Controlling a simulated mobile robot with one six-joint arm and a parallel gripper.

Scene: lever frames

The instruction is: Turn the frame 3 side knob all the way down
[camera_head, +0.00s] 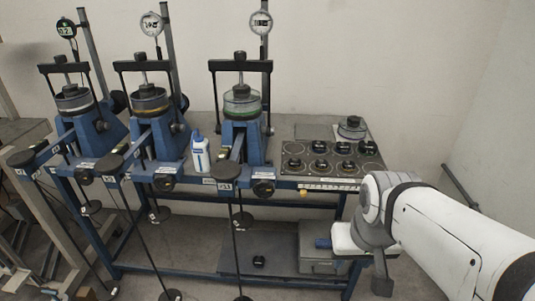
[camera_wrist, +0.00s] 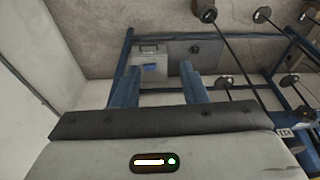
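Frame 3 (camera_head: 243,140) is the rightmost of three blue lever frames on the bench. A small round dark knob (camera_head: 268,130) shows on its right side, and a black knob (camera_head: 263,188) is at the bench front below it. I cannot tell from the view which is the side knob or how far it is turned. My gripper (camera_head: 322,243) is low at the right, below the bench top and apart from frame 3. In the wrist view its two blue fingers (camera_wrist: 158,78) are spread with nothing between them.
Frames 1 (camera_head: 85,125) and 2 (camera_head: 150,125) stand to the left. A white bottle (camera_head: 200,155) stands between frames 2 and 3. Several dark weights sit on a tray (camera_head: 325,182) at the right. A grey case (camera_head: 325,262) is on the low shelf. Lever rods hang in front.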

